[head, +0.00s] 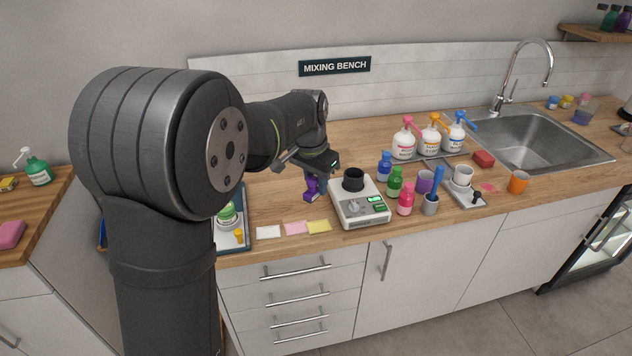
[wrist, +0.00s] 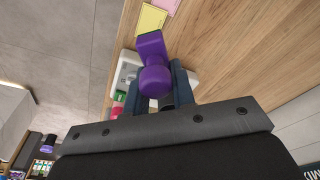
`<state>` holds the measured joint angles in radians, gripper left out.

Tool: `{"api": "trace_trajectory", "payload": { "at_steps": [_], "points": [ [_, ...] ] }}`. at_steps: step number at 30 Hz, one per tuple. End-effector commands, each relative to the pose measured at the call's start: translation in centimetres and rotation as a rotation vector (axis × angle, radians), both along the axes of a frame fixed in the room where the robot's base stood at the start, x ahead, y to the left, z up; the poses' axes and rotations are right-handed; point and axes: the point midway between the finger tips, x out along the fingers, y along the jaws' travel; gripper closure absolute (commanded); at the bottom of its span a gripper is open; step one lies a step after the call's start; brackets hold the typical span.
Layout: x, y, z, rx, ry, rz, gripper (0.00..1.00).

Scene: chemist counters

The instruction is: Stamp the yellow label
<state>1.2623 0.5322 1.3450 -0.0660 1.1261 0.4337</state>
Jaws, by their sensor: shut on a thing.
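The yellow label (head: 319,226) lies flat near the counter's front edge, at the right end of a row of labels; its face looks plain. It also shows at the top of the wrist view (wrist: 152,18). My gripper (head: 318,176) is shut on a purple stamp (head: 311,189), which hangs below the jaws, behind the yellow label and apart from it. In the wrist view the stamp (wrist: 152,52) sits between my gripper's fingers (wrist: 158,82), its block end towards the yellow label. The stamp's printing face is hidden.
A pink label (head: 296,228) and a white label (head: 267,232) lie left of the yellow one. A white device (head: 361,212) with a black cup stands close on the right, with several small bottles beyond. A blue-edged tray (head: 231,243) stands on the left.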

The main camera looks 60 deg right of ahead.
Motion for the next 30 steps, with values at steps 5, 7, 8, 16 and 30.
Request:
{"api": "trace_trajectory", "payload": {
  "at_steps": [5,7,8,16,30],
  "points": [
    [-1.0,-0.8,-2.6,0.002,0.000,-0.002,0.92],
    [-1.3,-1.1,-3.5,-0.001,-0.001,-0.002,0.92],
    [-1.3,-1.2,-3.6,-0.002,-0.001,-0.002,0.92],
    [-1.3,-1.2,-5.8,-0.001,-0.001,-0.001,0.92],
    [-1.2,-1.2,-9.3,-0.003,-0.002,-0.001,0.92]
  ]
}}
